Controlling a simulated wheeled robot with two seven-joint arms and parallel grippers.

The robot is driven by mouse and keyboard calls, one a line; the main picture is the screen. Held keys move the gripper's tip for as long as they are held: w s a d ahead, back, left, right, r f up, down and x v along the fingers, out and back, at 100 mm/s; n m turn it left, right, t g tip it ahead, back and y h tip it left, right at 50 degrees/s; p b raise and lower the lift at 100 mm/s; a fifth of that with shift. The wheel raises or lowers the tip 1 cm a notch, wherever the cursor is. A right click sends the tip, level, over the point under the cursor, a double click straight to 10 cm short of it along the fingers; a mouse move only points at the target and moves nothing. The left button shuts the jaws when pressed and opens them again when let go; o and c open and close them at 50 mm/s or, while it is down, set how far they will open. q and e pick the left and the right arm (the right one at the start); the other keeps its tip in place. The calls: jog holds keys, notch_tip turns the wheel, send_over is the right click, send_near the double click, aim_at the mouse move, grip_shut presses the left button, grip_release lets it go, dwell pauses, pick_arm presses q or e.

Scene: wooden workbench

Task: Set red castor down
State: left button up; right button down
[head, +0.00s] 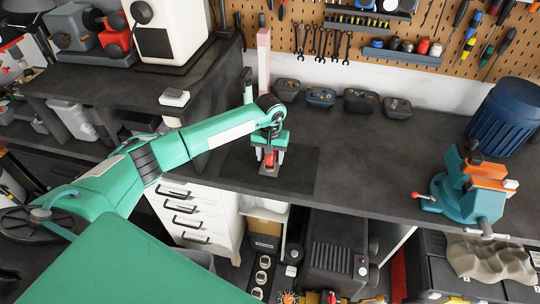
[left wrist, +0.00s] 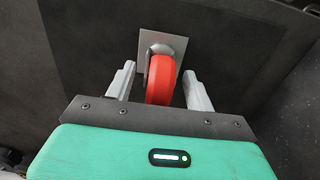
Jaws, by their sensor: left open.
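The red castor (head: 269,160) has a red wheel and a grey square plate. It stands on the dark mat (head: 302,172) on the workbench, with its plate flat on the surface. In the left wrist view the red castor (left wrist: 160,79) lies between the two grey fingers. My left gripper (head: 269,157) is open around the wheel, and in the left wrist view (left wrist: 158,85) a gap shows on each side of it. The gripper hides part of the castor in the head view. My right gripper is not in view.
A teal and orange vise (head: 466,190) stands at the bench's right front, with a blue ribbed bin (head: 504,116) behind it. Several small dark trays (head: 361,101) line the back under the pegboard (head: 350,40). The bench top between the mat and vise is clear.

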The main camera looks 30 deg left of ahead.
pick_arm(q)
notch_tip(320, 180, up, 11)
jog(key=b, duration=0.5)
jog(key=shift+r+b, duration=0.15)
jog(key=shift+b, duration=0.25)
jog(key=shift+r, duration=0.45)
jog(key=shift+f, duration=0.1)
